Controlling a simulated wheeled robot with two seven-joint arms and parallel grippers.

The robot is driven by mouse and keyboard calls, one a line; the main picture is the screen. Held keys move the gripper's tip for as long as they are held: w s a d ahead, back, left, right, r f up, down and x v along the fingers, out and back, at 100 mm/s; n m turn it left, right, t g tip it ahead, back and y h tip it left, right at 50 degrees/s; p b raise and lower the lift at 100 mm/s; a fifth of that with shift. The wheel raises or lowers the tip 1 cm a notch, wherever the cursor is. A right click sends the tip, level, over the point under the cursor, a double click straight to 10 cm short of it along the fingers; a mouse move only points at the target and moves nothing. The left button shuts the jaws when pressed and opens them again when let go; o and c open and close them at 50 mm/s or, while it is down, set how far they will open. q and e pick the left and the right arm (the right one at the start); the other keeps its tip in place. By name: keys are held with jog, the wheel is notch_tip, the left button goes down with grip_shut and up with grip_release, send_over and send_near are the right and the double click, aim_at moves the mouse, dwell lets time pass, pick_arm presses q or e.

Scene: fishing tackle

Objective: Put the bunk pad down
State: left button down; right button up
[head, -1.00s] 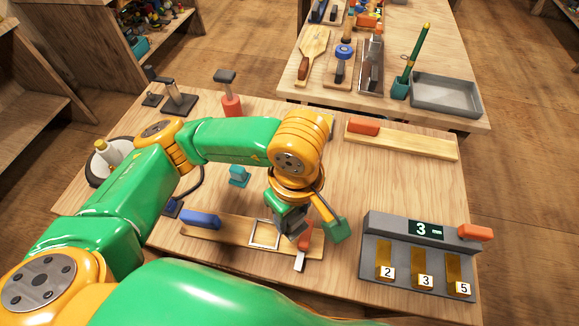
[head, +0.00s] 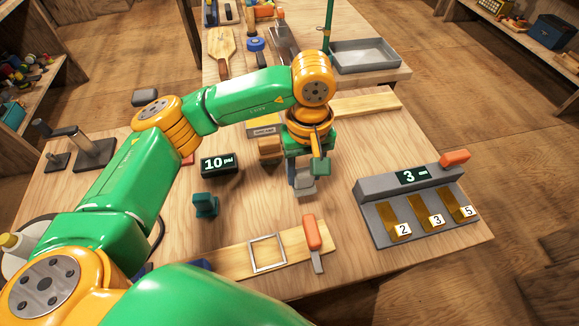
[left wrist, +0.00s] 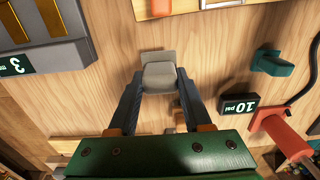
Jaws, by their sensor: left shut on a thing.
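The bunk pad, as I take it, is a small light grey block (head: 304,190) held below my left gripper (head: 303,176). In the left wrist view the grey pad (left wrist: 160,77) sits between the two dark fingers of my left gripper (left wrist: 160,92), which are shut on it. A paler flat part shows just beyond it. The pad is over bare wooden table (head: 270,210); I cannot tell whether it touches the surface. My right gripper is not in view.
The grey gauge box (head: 375,185) with numbered strips stands to the right. The 10 psi display (head: 218,163) and a teal clamp (head: 205,205) are to the left. In front lie a board (head: 233,262), a square metal frame (head: 267,239) and an orange-handled tool (head: 312,234).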

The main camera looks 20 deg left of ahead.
pick_arm(q)
jog(key=f, duration=0.1)
jog(key=w+a+f, duration=0.1)
jog(key=a+f+p, duration=0.1)
jog(key=f, duration=0.1)
jog(key=shift+w+a, duration=0.2)
jog(key=shift+w, duration=0.2)
notch_tip(320, 180, down, 2)
jog(key=shift+d+f+p, duration=0.1)
jog(key=shift+f+p, duration=0.15)
jog(key=shift+p, duration=0.3)
jog(key=shift+f+b, duration=0.35)
jog(key=shift+c, duration=1.7)
grip_release()
jog(key=shift+r, duration=0.1)
